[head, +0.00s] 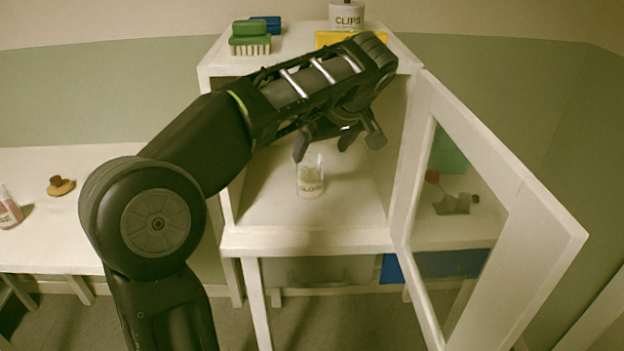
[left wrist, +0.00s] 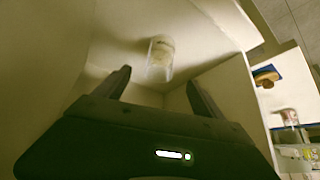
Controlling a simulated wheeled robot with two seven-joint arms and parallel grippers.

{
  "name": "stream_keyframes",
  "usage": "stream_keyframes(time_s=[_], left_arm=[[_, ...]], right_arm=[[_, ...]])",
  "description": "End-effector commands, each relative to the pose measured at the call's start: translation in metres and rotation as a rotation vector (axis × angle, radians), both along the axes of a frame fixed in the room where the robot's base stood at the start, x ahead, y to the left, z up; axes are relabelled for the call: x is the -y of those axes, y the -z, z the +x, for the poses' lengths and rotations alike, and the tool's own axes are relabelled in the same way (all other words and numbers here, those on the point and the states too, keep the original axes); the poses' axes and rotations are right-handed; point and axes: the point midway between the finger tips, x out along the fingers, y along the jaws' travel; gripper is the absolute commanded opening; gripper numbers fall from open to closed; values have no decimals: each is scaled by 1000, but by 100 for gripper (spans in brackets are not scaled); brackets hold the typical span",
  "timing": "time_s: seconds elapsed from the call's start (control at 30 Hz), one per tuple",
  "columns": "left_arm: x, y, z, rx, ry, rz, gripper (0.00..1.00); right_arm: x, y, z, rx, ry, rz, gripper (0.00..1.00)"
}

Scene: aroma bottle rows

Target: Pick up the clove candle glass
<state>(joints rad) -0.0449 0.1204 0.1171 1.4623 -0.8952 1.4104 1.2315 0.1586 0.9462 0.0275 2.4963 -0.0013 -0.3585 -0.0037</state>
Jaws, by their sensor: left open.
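The clove candle glass (head: 310,178) stands upright on the floor of the open white cabinet. It is a clear glass with pale contents and a label whose letters are partly readable. It also shows in the left wrist view (left wrist: 159,58), beyond and between the fingers. My left gripper (head: 322,152) is open and empty, with its fingers just above the glass in the head view. In the left wrist view both fingers of my left gripper (left wrist: 158,88) are spread apart, and they appear clear of the glass. My right gripper is not in view.
The cabinet (head: 232,240) has side walls and a top close around my left arm. Its framed door (head: 505,165) stands open to the right. Brushes (head: 250,42) and a CLIPS pot (head: 347,15) sit on top. A white table (head: 60,160) at left holds a bottle (head: 9,208).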

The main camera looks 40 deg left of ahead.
Motion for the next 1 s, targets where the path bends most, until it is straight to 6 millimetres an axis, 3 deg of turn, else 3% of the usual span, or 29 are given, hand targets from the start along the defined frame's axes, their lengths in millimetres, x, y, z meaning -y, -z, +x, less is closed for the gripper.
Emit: stream_keyframes(time_s=[0.5,1.0], left_arm=[[-30,55,17,-4,0,1,80],[-35,66,20,-2,0,0,80]], right_arm=[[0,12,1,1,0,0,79],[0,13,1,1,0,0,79]])
